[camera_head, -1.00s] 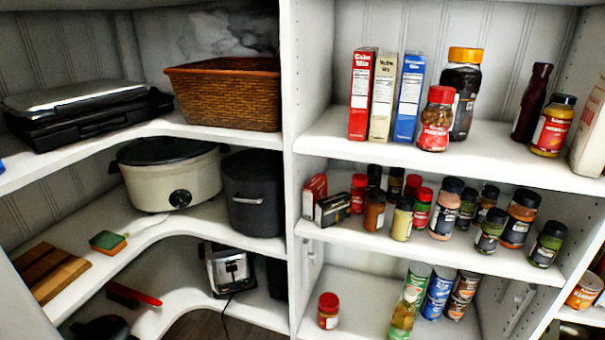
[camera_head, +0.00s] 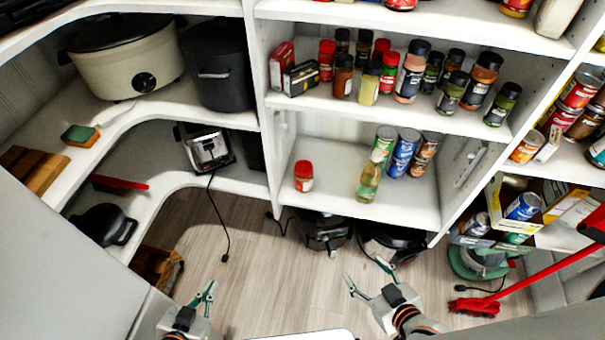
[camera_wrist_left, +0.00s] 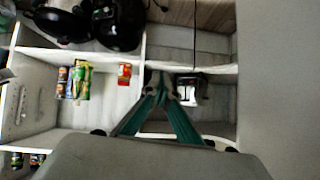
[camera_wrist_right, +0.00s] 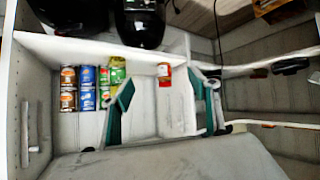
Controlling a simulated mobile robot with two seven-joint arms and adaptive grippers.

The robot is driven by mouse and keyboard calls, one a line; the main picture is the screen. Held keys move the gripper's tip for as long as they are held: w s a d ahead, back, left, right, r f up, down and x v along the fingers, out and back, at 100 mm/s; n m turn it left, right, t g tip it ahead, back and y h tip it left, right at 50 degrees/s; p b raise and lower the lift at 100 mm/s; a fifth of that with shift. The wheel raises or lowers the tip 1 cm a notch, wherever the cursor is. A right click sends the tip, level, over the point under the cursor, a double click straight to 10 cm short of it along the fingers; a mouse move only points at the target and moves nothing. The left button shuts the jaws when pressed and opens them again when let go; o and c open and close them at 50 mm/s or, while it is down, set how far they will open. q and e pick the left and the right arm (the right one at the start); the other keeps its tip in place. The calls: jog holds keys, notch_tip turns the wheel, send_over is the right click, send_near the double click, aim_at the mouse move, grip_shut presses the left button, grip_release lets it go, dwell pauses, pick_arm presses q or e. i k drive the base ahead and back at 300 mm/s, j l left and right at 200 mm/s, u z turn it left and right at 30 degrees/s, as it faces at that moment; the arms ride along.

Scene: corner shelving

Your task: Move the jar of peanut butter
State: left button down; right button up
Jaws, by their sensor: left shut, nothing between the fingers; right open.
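A small red-lidded jar (camera_head: 303,178), which looks like the peanut butter though its label is too small to read, stands upright at the left of the lower middle shelf. It also shows in the left wrist view (camera_wrist_left: 124,73) and in the right wrist view (camera_wrist_right: 164,73). My left gripper (camera_head: 208,291) is shut and empty, low over the floor, left of and well short of the jar. My right gripper (camera_head: 367,274) is open and empty, low in front of the shelf and right of the jar. In the right wrist view the jar appears between its fingers, farther off.
An oil bottle (camera_head: 369,182) and several cans (camera_head: 405,155) stand right of the jar on the same shelf (camera_head: 335,205). A toaster (camera_head: 207,148) sits on the left corner shelf. Dark appliances (camera_head: 325,230) stand on the floor below. Open floor (camera_head: 270,290) lies between the grippers.

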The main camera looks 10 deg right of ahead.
aim_at(304, 185)
jog(key=k+l+u, duration=0.1)
jog(key=l+u, duration=0.25)
jog(key=k+l+u, duration=0.1)
jog(key=l+u, duration=0.3)
jog(key=l, duration=0.15)
jog(key=k+l+u, duration=0.2)
jog(key=l+u, duration=0.15)
